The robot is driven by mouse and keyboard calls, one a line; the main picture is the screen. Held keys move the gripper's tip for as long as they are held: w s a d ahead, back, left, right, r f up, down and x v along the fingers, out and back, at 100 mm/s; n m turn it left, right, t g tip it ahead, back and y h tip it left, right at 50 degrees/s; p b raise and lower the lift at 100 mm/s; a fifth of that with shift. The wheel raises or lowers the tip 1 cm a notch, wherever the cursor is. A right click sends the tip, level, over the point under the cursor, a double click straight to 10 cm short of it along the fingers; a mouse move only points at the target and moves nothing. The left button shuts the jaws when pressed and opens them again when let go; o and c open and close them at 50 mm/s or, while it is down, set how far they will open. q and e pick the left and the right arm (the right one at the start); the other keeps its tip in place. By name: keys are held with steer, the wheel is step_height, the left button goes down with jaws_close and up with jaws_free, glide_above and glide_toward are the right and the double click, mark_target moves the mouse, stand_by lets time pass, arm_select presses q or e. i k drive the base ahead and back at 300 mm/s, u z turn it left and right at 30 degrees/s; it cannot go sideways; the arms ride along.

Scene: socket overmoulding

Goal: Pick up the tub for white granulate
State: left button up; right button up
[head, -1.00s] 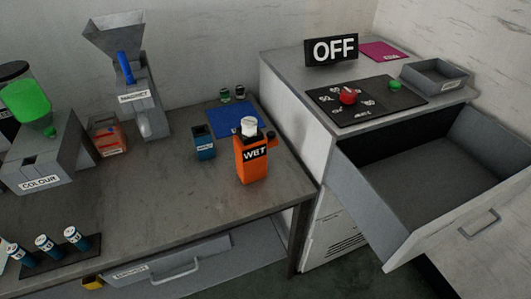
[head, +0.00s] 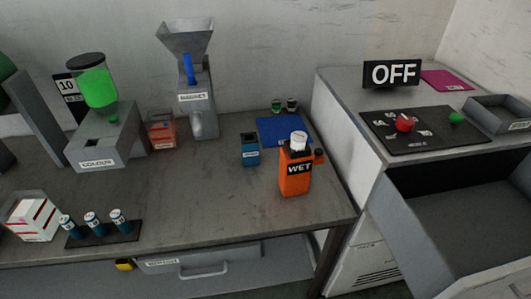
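No tub in the head view has a label that I can read as white granulate. The orange container (head: 295,178) is marked WET and has a white top. A clear orange-red box (head: 161,130) with a label stands between the COLOUR machine and the grey hopper machine. A white and red box (head: 35,218) stands at the bench's front left. Neither of my grippers is in view.
The COLOUR machine (head: 103,137) and a grey hopper machine (head: 199,95) stand at the back. A dark tray (head: 128,237) holds three blue tubes. A blue mat (head: 284,130) lies behind the orange container. At right, an OFF sign (head: 392,74) stands above an open drawer (head: 460,215). The bench middle is clear.

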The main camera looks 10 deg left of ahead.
mark_target(31, 215)
steer(key=u, duration=4.1)
steer(key=i, duration=0.95)
steer(key=z, duration=1.8)
